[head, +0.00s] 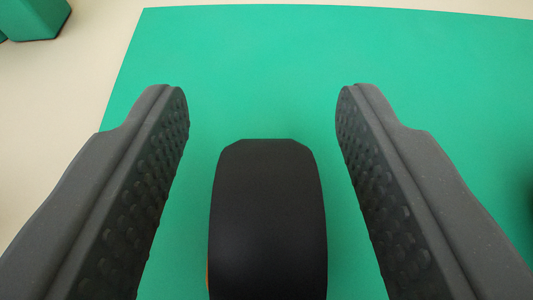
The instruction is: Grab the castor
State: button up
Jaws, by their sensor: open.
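A black rounded object (267,220), which looks like the castor, stands at the lower middle of the head view. A thin orange edge shows at its lower left, and its near end is cut off by the frame. My gripper (262,105) is open, with one grey finger on each side of the black object. There is a gap between each finger's studded inner face and the object, so neither appears to touch it. The castor's wheel and mount cannot be told apart here.
A green mat (260,60) lies under the gripper and the black object, on a pale surface (80,85). A dark green block (35,18) is at the top left corner. A dark shape shows at the right edge. The mat ahead is clear.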

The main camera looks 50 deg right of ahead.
jog(key=shift+w+d+f, duration=0.15)
jog(key=shift+d, duration=0.05)
grip_shut()
